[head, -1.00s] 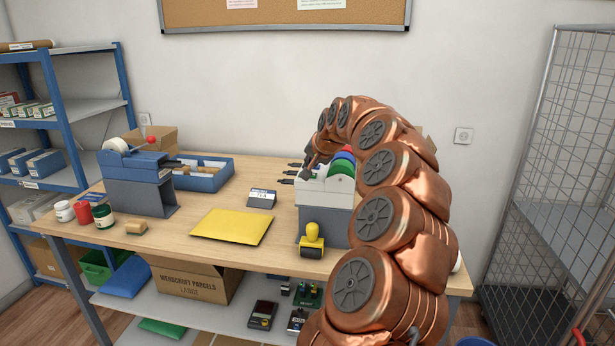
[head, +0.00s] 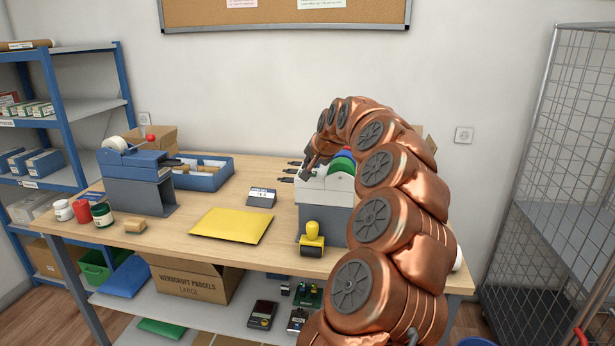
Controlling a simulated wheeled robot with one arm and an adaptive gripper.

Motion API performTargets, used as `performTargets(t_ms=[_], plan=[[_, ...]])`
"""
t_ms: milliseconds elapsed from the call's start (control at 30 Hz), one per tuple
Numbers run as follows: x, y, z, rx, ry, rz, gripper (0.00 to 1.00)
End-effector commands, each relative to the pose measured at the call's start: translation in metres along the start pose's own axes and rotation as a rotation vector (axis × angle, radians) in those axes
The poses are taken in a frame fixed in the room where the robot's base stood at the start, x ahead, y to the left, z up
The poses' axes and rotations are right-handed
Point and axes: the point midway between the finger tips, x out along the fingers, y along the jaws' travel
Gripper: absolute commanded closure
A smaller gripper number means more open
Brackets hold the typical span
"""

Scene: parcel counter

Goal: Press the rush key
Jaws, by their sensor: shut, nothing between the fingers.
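A machine with a white top and grey base (head: 325,218) stands on the right of the counter, with green and blue discs (head: 343,162) at its back. My gripper (head: 306,174) is shut and empty, tip down at the left part of the machine's white top. I cannot tell whether the tip touches it. No key marked rush can be read; the gripper and arm hide part of the top. A small dark device (head: 261,197) with a pale, lettered face lies left of the machine; its lettering is too small to read.
A yellow envelope (head: 232,226) lies on the counter (head: 180,250). A yellow-handled stamp or roller (head: 312,238) stands close in front of the machine. A blue-grey tape dispenser (head: 138,180), blue tray (head: 202,178) and jars are left. A wire cage (head: 555,180) stands right.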

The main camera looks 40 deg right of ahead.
Motion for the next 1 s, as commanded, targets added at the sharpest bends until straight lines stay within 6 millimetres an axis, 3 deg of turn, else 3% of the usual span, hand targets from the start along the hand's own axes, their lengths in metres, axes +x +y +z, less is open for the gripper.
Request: performTargets(t_ms=[1000], plan=[[-0.0050,-0.0039,-0.0038,-0.001,0.000,0.001,1.00]])
